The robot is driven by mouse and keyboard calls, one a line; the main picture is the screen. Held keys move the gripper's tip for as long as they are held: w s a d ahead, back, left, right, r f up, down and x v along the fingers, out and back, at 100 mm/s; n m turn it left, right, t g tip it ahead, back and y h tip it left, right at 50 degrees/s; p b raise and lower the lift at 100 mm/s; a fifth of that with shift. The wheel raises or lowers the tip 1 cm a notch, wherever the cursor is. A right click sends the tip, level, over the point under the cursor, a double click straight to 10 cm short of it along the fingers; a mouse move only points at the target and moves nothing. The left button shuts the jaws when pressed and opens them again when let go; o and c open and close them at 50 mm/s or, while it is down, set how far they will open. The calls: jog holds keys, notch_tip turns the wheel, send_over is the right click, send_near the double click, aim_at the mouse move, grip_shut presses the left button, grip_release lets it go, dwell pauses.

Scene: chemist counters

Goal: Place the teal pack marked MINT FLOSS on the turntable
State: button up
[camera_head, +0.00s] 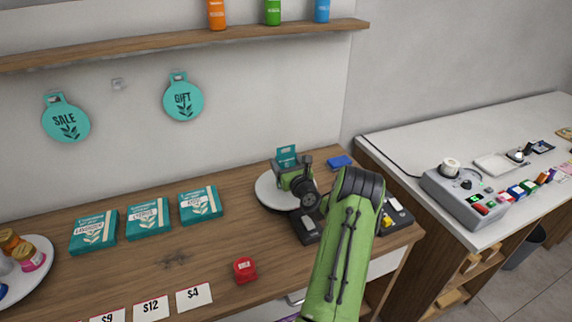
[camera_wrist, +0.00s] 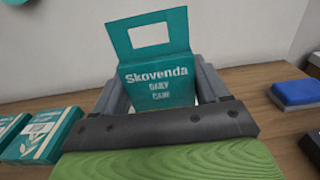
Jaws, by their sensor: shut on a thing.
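My gripper (camera_head: 287,170) is shut on a teal pack (camera_head: 287,155) with a hang-hole tab. In the wrist view the pack (camera_wrist: 158,85) stands upright between the fingers and reads "Skovenda DAILY CARE"; no MINT FLOSS wording shows on this face. A round white disc (camera_head: 266,192), which looks like the turntable, lies on the wooden counter under and around my gripper. My gripper and arm hide part of it. The pack's lower end is hidden, so I cannot tell whether it touches the disc.
Several teal boxes (camera_head: 148,218) lie to the left. A red item (camera_head: 245,270) sits near the front edge. A blue block (camera_head: 339,162) is right of the disc. Another round white tray (camera_head: 38,268) with bottles stands far left. Dark devices (camera_head: 397,214) flank my arm.

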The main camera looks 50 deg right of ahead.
jog(key=shift+f, duration=0.15)
jog(key=o, duration=1)
jog(key=shift+o, duration=0.2)
